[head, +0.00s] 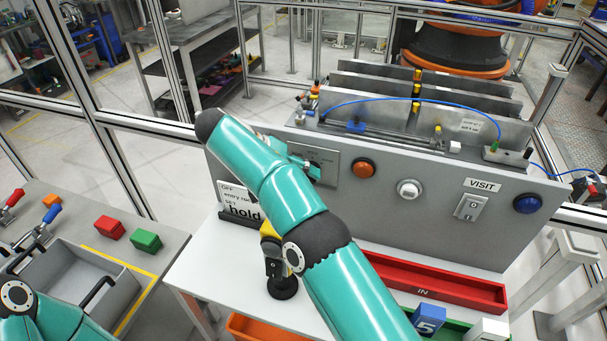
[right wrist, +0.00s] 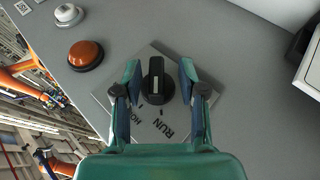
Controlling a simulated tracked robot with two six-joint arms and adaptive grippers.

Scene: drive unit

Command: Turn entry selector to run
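The entry selector is a black knob (right wrist: 156,72) with a pale line, on a light square plate (right wrist: 128,112) marked RUN and HOLD. My right gripper (right wrist: 160,72) is open, with one finger on each side of the knob. A gap shows beside the knob at each finger, so contact is not evident. The RUN and HOLD words lie toward the gripper's palm in the right wrist view. In the head view, the selector plate (head: 331,169) is on the grey panel, partly hidden by my right gripper (head: 313,170). My left arm shows at bottom left, its gripper out of view.
An orange button (head: 363,168), white button (head: 409,190), VISIT switch (head: 470,207) and blue button (head: 528,204) are on the panel (head: 440,235). A card reading "hold" (head: 240,203) stands below left. A red tray (head: 440,283) lies below; a grey bin (head: 75,285) is left.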

